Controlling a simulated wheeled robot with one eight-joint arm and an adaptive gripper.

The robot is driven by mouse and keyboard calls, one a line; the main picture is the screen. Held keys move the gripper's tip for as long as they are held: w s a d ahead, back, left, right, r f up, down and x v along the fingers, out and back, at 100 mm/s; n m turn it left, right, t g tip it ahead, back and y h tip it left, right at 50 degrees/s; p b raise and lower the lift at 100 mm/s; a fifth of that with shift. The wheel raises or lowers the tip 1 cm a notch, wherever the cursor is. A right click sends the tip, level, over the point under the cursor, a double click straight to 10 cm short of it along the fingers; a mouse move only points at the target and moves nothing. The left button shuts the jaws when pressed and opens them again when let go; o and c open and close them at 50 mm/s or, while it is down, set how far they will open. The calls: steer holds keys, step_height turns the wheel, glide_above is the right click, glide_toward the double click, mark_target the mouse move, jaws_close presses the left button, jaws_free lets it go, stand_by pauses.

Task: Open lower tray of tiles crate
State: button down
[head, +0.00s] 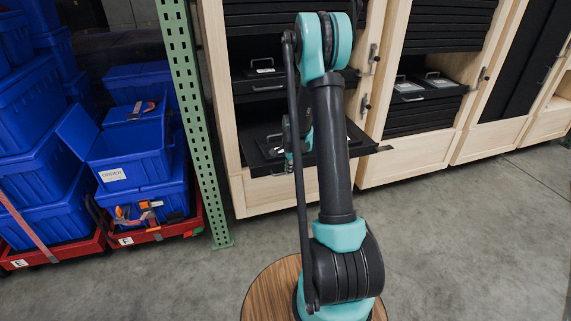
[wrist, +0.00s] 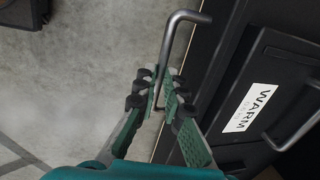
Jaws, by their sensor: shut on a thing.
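The wooden crate (head: 239,168) stands beyond my arm in the head view, with dark trays in it. Its lower black tray (head: 352,157) sticks out of the front, partly hidden behind my arm. In the wrist view a bent grey metal handle (wrist: 171,40) stands out beside a dark tray edge (wrist: 211,60). My gripper (wrist: 161,95) is shut on this handle, with the bar between its ridged green fingers. In the head view my gripper (head: 289,160) is small at the tray's front. No name on the crate is readable.
A black case with a white WARM label (wrist: 250,107) lies beside the handle. More wooden crates (head: 408,159) stand to the right. Left are a green perforated post (head: 200,120) and blue totes (head: 135,150) on red dollies. The grey floor (head: 450,235) in front is clear.

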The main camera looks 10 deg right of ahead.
steer(key=shift+s+d, duration=0.15)
steer(key=shift+s, duration=1.2)
steer(key=c, duration=1.6)
jaws_free()
step_height(320, 180, up, 12)
steer(key=s, duration=0.2)
steer(key=shift+s, duration=0.15)
steer(key=shift+d+f, duration=0.1)
